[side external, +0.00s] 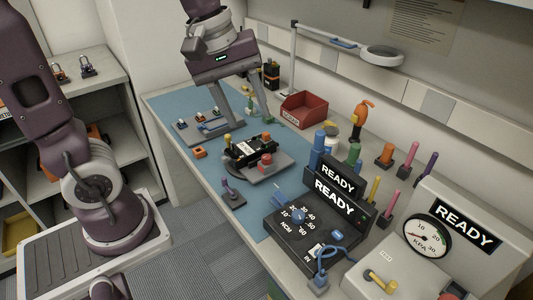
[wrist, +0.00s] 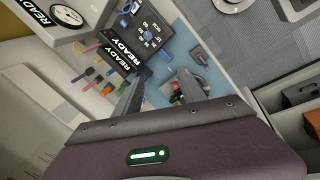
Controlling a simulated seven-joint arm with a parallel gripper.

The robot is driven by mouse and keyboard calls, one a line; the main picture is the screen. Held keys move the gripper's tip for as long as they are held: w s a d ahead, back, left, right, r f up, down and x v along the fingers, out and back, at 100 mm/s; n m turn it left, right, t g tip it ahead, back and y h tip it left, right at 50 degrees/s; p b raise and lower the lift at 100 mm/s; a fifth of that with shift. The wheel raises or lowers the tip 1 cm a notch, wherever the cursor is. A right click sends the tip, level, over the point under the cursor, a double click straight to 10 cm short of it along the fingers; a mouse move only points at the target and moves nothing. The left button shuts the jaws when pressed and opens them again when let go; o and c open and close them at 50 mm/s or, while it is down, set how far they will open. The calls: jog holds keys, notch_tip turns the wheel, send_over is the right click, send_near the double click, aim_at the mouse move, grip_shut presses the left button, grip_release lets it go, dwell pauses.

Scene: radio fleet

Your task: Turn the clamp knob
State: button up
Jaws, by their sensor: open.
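A round red knob (side external: 266,159), which looks like the clamp knob, sits on the near side of a grey fixture plate (side external: 262,174). A black radio-like unit (side external: 246,149) with a white label lies in the fixture, with a yellow knob (side external: 228,138) at its left end. My gripper (side external: 250,123) is open and empty, its fingers pointing down above and behind the fixture. In the wrist view the fingers (wrist: 163,73) are spread, and the red knob (wrist: 176,98) shows between them, nearer the right finger. Part of the fixture is hidden there.
A black READY box with a blue dial (side external: 298,215) stands right of the fixture. A gauge box (side external: 428,238) is farther right. A red bin (side external: 304,110) and several coloured pegs stand behind. A small purple-grey tool stand (side external: 231,194) is in front.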

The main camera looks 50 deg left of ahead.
jog(key=w+a+f+n+g, duration=0.2)
jog(key=w+a+f+n, duration=0.4)
jog(key=w+f+n, duration=0.25)
jog(key=n+g+y, duration=0.1)
jog(key=n, duration=0.5)
send_over(266, 156)
jog(key=d, duration=0.1)
jog(key=shift+m, duration=0.25)
notch_tip(266, 156, down, 6)
jog(key=shift+s+f, duration=0.1)
jog(key=shift+s, duration=0.05)
jog(key=f, duration=0.1)
jog(key=a+f+n, duration=0.1)
jog(key=shift+w+f, duration=0.2)
jog(key=shift+f, duration=0.1)
notch_tip(266, 156, down, 6)
grip_shut()
